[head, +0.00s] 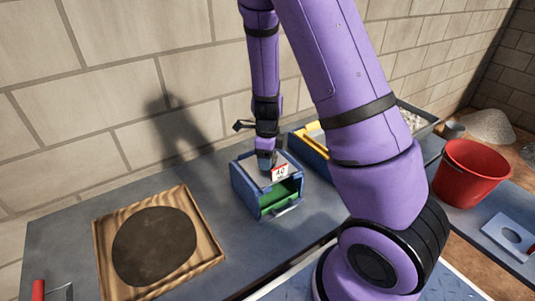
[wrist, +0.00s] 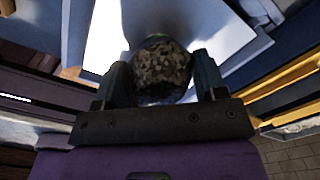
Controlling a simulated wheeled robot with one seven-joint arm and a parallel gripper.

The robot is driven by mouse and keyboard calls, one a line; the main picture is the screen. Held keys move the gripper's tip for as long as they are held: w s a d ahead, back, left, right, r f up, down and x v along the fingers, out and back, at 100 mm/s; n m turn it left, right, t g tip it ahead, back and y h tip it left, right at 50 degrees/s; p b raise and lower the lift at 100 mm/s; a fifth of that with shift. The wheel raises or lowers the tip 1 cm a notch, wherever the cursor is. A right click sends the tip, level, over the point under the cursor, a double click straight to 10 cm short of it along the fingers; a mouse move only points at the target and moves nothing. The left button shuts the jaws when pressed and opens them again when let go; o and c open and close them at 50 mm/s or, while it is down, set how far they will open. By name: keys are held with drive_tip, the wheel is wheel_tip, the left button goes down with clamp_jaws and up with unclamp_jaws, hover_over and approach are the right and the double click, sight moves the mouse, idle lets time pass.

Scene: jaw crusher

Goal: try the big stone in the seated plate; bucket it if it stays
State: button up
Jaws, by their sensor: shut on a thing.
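My gripper (head: 266,163) points down over the blue box (head: 246,192), which has a green inside and an open front. The pale seated plate (head: 252,172) lies on the box top, with a tag marked 40 (head: 280,172) at its front. In the wrist view my gripper (wrist: 163,85) is shut on a big speckled grey-brown stone (wrist: 160,65). The pale plate (wrist: 220,40) shows behind and around the stone. The stone hides the plate's hole, so I cannot tell whether it touches the rim. The red bucket (head: 468,175) stands at the right.
A loose plate with a round hole (head: 514,236) lies at the far right. A wooden board with a dark round patch (head: 155,245) lies at the left, near a red-handled tool (head: 38,288). A blue bin with a yellow part (head: 312,140) stands behind the box, partly behind my arm.

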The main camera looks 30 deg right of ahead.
drive_tip(key=o, duration=1.2)
wheel_tip(320, 180, up, 11)
drive_tip(key=shift+f, duration=0.15)
idle(0.5)
